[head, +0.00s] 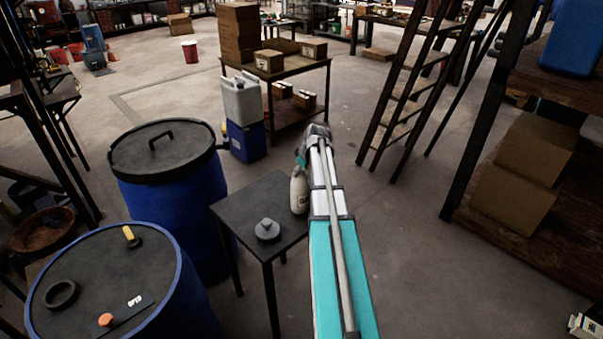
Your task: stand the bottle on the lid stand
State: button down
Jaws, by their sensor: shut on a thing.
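A pale bottle (299,193) with a dark-lettered label is upright at the right side of a small dark square table (240,210), which seems to be the lid stand. My gripper (301,160) is at the bottle's top, shut on it; my arm hides much of the fingers and the bottle's right side. I cannot tell whether the bottle's base touches the tabletop or hangs just above it. A grey round knobbed object (267,230) sits on the same tabletop, left of and nearer than the bottle.
A blue vat (175,210) with a black handled lid (160,145) stands left of the table. A nearer blue drum (170,315) carries a black ring and small items. A white canister (242,98) on a blue box, a stepladder (405,95) and shelves with cartons (515,200) stand around.

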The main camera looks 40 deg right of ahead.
dwell(0.3)
jog(key=shift+c, duration=0.6)
grip_release()
jog(key=shift+f, duration=0.1)
jog(key=shift+r, duration=0.2)
jog(key=p+v, duration=1.1)
jog(key=v, duration=0.1)
jog(key=shift+s+f, duration=0.1)
dwell(0.7)
